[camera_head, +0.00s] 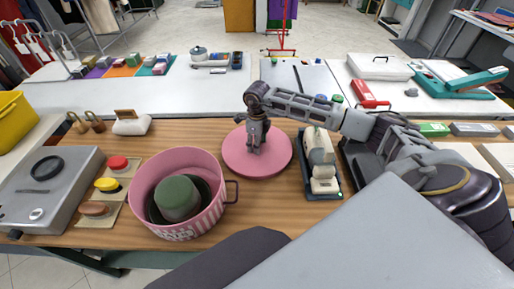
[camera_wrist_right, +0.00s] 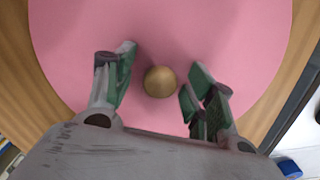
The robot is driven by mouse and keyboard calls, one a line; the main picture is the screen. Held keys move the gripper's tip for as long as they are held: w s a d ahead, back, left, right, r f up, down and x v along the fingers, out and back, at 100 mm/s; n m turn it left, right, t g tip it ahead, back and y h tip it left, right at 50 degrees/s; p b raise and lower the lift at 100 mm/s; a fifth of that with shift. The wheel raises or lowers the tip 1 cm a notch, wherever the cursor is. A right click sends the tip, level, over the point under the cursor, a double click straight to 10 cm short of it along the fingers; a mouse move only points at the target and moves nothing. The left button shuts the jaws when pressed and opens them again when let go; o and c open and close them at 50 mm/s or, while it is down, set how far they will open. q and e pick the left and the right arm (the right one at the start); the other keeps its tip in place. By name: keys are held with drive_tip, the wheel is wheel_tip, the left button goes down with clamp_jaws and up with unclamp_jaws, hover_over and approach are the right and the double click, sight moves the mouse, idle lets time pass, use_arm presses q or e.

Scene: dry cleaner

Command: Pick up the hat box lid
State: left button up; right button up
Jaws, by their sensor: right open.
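The hat box lid (camera_head: 236,160) is a round pink disc lying flat on the wooden table. In the right wrist view the lid (camera_wrist_right: 230,30) fills most of the picture, with a round tan knob (camera_wrist_right: 160,81) at its middle. My right gripper (camera_head: 255,146) is over the lid, pointing down. In the wrist view its green-padded fingers (camera_wrist_right: 158,90) stand open on both sides of the knob, with gaps on each side. The pink hat box (camera_head: 200,217) stands left of the lid, open, with a green hat (camera_head: 178,198) inside. My left gripper is not in view.
Right of the lid stands a cream device on a dark tray (camera_head: 324,193). Left of the hat box are red, yellow and brown round pieces (camera_head: 107,184) and a grey metal unit (camera_head: 60,178). A brush (camera_head: 131,122) and brass weights lie behind. Some bare wood shows behind the hat box.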

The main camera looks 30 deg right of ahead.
drive_tip(key=shift+c, duration=0.4)
drive_tip(key=c, duration=1.1)
drive_tip(key=shift+r, duration=5.05)
